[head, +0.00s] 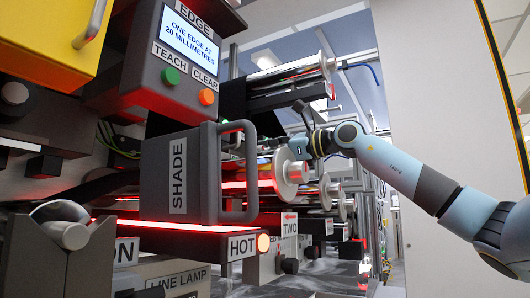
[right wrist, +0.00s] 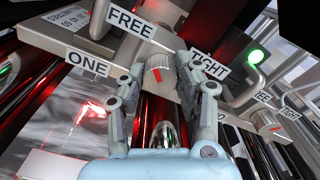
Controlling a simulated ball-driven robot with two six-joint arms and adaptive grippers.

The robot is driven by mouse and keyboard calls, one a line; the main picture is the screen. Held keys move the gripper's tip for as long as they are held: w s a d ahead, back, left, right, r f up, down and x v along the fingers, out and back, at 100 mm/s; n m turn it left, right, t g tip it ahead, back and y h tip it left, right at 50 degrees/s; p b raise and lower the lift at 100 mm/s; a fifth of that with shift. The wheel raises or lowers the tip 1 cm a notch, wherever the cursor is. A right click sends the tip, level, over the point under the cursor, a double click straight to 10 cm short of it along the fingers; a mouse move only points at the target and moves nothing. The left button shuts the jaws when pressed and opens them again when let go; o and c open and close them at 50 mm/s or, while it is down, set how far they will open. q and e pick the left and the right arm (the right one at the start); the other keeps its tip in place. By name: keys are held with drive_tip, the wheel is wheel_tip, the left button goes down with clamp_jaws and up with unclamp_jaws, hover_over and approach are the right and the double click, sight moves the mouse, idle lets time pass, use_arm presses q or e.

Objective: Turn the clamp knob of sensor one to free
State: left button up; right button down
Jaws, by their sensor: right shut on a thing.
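In the right wrist view the clamp knob (right wrist: 160,76) of sensor one is a pale round knob with a red mark on its face. It sits below the FREE label (right wrist: 131,22) and left of the TIGHT label (right wrist: 209,65); the ONE label (right wrist: 88,62) is on the same bracket. I cannot tell exactly which label the red mark points at. My right gripper (right wrist: 167,84) is shut on the knob, one finger on each side. In the head view my right gripper (head: 304,146) reaches in from the right beside the rollers; the knob is hidden there. My left gripper is not in view.
A second clamp knob (right wrist: 263,119) and a lit green lamp (right wrist: 256,56) are at the right in the wrist view. In the head view a grey SHADE panel (head: 152,178), white rollers (head: 291,172) and a red-glowing HOT lamp bar (head: 180,238) lie close to my right arm.

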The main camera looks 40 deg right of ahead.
drive_tip(key=c, duration=0.9)
unclamp_jaws()
drive_tip(key=shift+c, duration=0.2)
wheel_tip(320, 180, up, 10)
drive_tip(key=shift+f, duration=0.15)
